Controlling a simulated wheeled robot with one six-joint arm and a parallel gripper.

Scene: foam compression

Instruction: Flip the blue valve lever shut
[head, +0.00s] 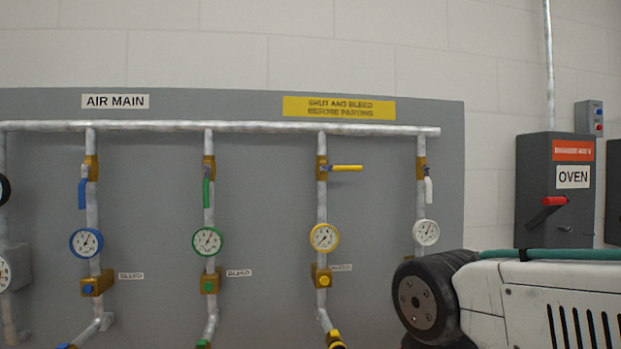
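The blue valve lever (82,193) hangs from a brass valve body (91,167) on the leftmost full pipe drop of the grey panel, under the AIR MAIN sign (115,101). The lever points straight down, in line with its pipe. A blue-rimmed gauge (86,242) sits below it, and a brass block with a blue button (92,285) below that. My gripper is not in view, so I cannot see its state. Nothing touches the blue lever.
A green lever (207,193) and a white lever (428,189) also point down; a yellow lever (346,168) sticks out sideways to the right. An oven switch box (538,215) with a red handle hangs at right.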

